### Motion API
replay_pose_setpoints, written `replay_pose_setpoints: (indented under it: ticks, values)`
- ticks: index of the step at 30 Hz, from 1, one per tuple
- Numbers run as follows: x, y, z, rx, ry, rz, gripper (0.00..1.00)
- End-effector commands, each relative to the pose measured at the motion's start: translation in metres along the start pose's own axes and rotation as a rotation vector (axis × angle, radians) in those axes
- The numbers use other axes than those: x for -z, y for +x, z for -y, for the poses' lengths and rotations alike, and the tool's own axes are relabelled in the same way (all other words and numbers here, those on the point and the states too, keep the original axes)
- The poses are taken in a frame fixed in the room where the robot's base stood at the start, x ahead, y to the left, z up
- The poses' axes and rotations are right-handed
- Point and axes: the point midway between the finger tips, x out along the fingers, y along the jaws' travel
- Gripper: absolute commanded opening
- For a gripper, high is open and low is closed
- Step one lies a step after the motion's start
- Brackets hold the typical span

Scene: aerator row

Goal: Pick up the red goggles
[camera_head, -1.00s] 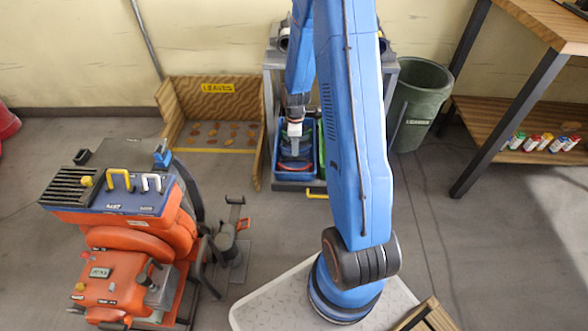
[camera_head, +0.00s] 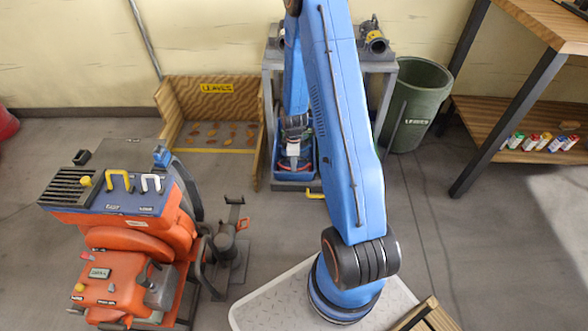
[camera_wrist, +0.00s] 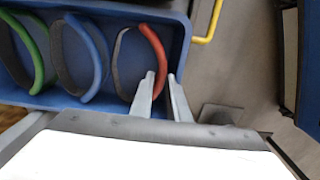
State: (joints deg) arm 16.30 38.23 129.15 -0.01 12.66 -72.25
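The red goggles (camera_wrist: 157,55) lie at the right end of a blue bin (camera_wrist: 185,60) in the wrist view, seen as a red curved band with a dark strap. My gripper (camera_wrist: 161,76) is open, with one fingertip on each side of the red band's lower end. I cannot tell whether either finger touches it. Blue goggles (camera_wrist: 85,50) and green goggles (camera_wrist: 33,50) lie beside them in the bin. In the head view my gripper (camera_head: 293,160) is low over the blue bin (camera_head: 281,181), and my arm hides part of it.
The bin sits in a grey rack (camera_head: 270,75) with a yellow handle (camera_head: 314,196) at its front. A wooden leaves bay (camera_head: 213,115) stands left, and a green barrel (camera_head: 417,105) right. An orange machine (camera_head: 125,255) stands at front left.

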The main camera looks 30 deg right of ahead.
Motion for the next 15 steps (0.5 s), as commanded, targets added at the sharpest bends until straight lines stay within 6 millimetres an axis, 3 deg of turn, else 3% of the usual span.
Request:
replay_pose_setpoints:
  ticks: [4, 12, 15]
  values:
    - [0.000, 0.016, 0.000, 0.001, 0.000, 0.001, 0.15]
    - [0.000, 0.018, -0.001, -0.001, 0.000, 0.000, 0.15]
    - [0.000, 0.018, -0.001, -0.001, 0.000, 0.000, 0.00]
